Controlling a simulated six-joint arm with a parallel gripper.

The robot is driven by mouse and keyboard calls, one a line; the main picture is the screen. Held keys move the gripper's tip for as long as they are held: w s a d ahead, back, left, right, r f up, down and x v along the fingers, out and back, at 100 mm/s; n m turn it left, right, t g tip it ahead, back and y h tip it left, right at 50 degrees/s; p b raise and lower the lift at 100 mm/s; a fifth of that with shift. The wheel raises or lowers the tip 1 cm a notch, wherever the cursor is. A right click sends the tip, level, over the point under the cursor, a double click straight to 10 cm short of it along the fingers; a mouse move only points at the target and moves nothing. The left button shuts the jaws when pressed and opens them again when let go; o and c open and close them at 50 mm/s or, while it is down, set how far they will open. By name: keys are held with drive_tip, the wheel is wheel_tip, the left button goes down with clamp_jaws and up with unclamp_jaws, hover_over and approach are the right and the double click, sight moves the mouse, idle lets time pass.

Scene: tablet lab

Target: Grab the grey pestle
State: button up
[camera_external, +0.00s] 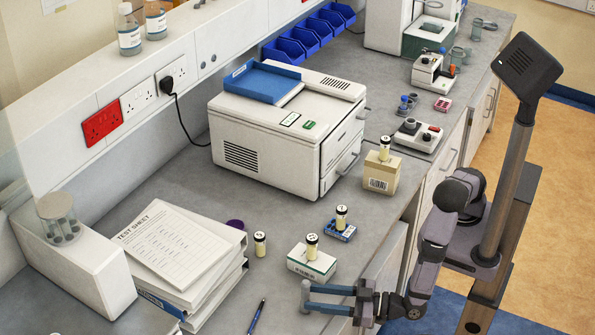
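My gripper (312,297) is at the lower middle, near the front edge of the bench. Its two blue-grey fingers point left with a gap between them. A small grey piece shows at the fingertips; I cannot tell whether it is part of the gripper. I cannot identify the grey pestle for sure.
Behind the gripper, capped vials stand on a white-green box (311,264), a blue box (340,232) and a beige box (381,175). A large white machine (270,142) fills mid-bench. Papers on binders (175,245) lie left. A pen (256,318) lies near the gripper.

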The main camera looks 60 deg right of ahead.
drive_tip(key=shift+p+x, duration=0.4)
drive_tip(key=shift+x, duration=0.65)
drive_tip(key=shift+w+r+p, duration=0.2)
drive_tip(key=shift+w+p, duration=0.1)
drive_tip(key=shift+w, duration=0.05)
drive_tip(key=p+x, duration=0.1)
drive_tip(key=x, duration=0.2)
drive_tip(key=shift+w+d+p, duration=0.1)
drive_tip(key=shift+w+p, duration=0.05)
drive_tip(key=shift+p, duration=0.25)
drive_tip(key=shift+w+a+f, duration=0.1)
drive_tip(key=shift+w+a, duration=0.2)
drive_tip(key=shift+w, duration=0.3)
clamp_jaws()
